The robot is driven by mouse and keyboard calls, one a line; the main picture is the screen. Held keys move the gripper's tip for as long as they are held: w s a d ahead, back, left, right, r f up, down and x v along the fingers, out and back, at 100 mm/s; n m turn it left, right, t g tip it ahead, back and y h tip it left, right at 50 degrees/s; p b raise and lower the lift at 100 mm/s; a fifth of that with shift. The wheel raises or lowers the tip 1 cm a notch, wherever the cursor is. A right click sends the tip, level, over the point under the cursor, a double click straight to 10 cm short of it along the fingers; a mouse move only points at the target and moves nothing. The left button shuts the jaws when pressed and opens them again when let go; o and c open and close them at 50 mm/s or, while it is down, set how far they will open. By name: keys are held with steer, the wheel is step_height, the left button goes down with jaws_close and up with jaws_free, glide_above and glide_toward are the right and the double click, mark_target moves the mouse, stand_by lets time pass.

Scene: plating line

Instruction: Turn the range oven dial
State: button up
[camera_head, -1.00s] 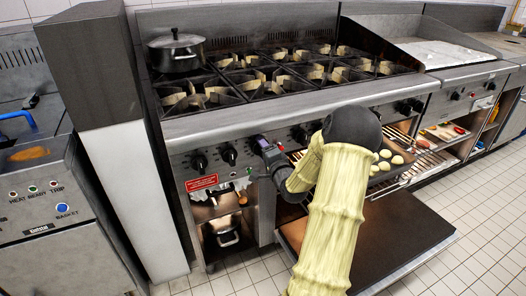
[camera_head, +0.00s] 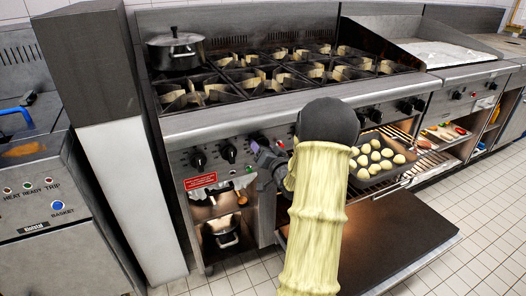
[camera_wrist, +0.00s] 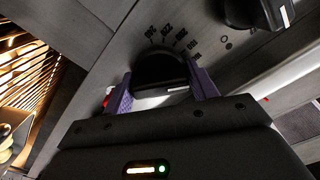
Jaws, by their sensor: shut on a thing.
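The range oven dial (camera_wrist: 158,68) is a black round knob with a white pointer mark, set on the steel front panel with printed temperature marks around it. In the wrist view my gripper (camera_wrist: 162,84) has its two purple fingers on either side of the dial, shut on it. The white mark points to the right in that view. In the head view my gripper (camera_head: 259,150) is at the range (camera_head: 240,122) front panel, right of two black knobs. The held dial is mostly hidden there by my gripper and arm.
Another black knob (camera_wrist: 255,12) sits close by on the panel. The oven door (camera_head: 400,235) is down below my arm, and a tray of dough balls (camera_head: 360,180) rests inside. A lidded pot (camera_head: 176,55) stands on the back left burner.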

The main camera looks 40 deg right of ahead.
steer(key=shift+f+n, duration=0.1)
steer(key=shift+n, duration=0.4)
steer(key=o, duration=0.9)
steer(key=shift+o, duration=0.2)
steer(key=shift+s, duration=0.1)
steer(key=p+v, duration=0.1)
steer(key=v, duration=1.6)
steer(key=shift+s+p, duration=0.2)
steer(key=shift+p, duration=0.1)
steer(key=shift+w, duration=0.15)
